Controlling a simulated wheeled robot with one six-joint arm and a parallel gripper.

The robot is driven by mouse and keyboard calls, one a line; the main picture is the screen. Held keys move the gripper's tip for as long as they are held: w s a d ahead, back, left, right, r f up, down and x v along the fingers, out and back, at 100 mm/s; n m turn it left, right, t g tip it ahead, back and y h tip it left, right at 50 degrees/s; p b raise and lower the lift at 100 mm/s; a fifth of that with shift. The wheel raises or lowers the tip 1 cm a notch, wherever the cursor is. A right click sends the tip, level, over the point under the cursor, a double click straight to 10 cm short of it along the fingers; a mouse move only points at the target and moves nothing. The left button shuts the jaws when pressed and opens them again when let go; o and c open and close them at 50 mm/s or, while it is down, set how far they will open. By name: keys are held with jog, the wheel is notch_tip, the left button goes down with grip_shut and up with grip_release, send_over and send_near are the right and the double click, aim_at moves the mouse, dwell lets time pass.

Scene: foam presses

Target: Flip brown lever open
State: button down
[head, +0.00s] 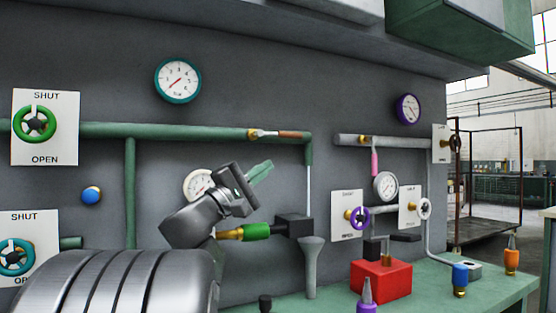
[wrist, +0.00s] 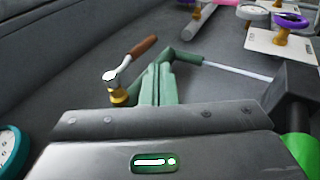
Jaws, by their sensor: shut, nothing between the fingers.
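The brown lever (head: 290,135) sits on a brass valve (head: 254,134) near the right end of the green wall pipe. Its handle points right, along the pipe. In the wrist view the brown lever (wrist: 143,47) slants up and right from a silver hub (wrist: 112,78) above the brass fitting (wrist: 119,97). My gripper (head: 264,168) is below the lever in the head view, with its green fingers shut and empty. In the wrist view my gripper (wrist: 160,80) points forward just right of the valve. The fingers look apart from the lever, though the exact gap is unclear.
The green pipe (head: 180,130) runs along the wall and bends down right of the lever. A green-handled fitting (head: 257,231) and a black block (head: 293,226) are below my gripper. A gauge (head: 197,186) is partly behind my arm. A red block (head: 381,280) stands on the bench.

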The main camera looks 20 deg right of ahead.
jog(key=v, duration=0.3)
jog(key=shift+s+a+f, duration=0.1)
jog(key=shift+a+f, duration=0.1)
jog(key=shift+a, duration=0.1)
jog(key=shift+d, duration=0.15)
jog(key=shift+w+d+r+p, duration=0.45)
jog(key=shift+d+p, duration=0.35)
jog(key=shift+p, duration=0.45)
jog(key=shift+w+d+r+p, duration=0.2)
jog(key=shift+w+d+p, duration=0.5)
jog(key=shift+p, duration=0.55)
jog(key=shift+w+d+r+p, duration=0.4)
jog(key=shift+d+p, duration=0.45)
jog(key=shift+p, duration=0.4)
jog(key=shift+f+b, duration=0.15)
jog(key=shift+b, duration=0.15)
